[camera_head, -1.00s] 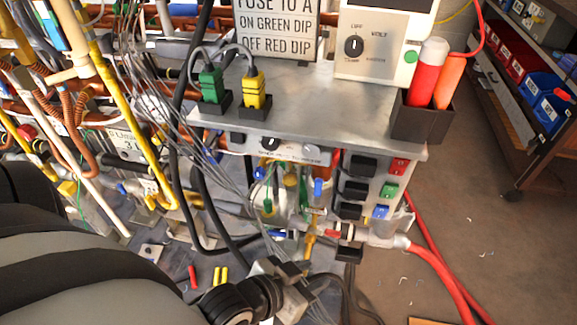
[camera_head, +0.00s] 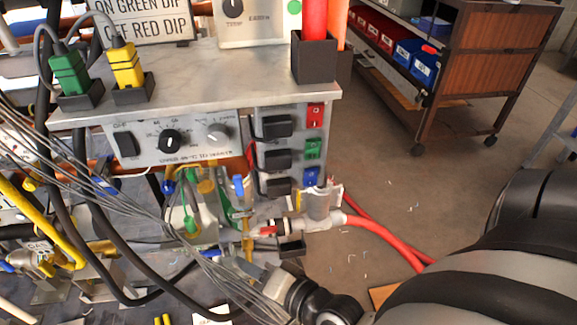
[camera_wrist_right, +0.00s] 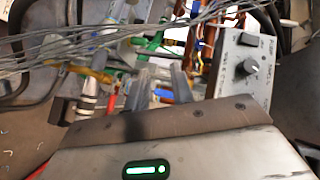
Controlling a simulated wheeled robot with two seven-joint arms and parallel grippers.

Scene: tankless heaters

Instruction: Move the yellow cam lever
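A slim yellow piece that looks like the yellow cam lever (camera_head: 247,240) stands upright below the control box in the head view, beside a fitting with a red part (camera_head: 268,230). In the right wrist view a yellow lever-like piece (camera_wrist_right: 90,73) lies left of the fingers, next to a pale ribbed fitting. My right gripper (camera_head: 250,270) is low in the head view, just below the yellow piece. In the right wrist view its two fingers (camera_wrist_right: 161,78) are apart, with no object clearly held between them. My left gripper is out of view.
Loose grey wires (camera_head: 130,205) and black cables cross left of the gripper. The metal control box (camera_head: 165,140) overhangs the fittings. Red hoses (camera_head: 385,240) run right across open floor. A brown cart (camera_head: 490,50) stands at the back right.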

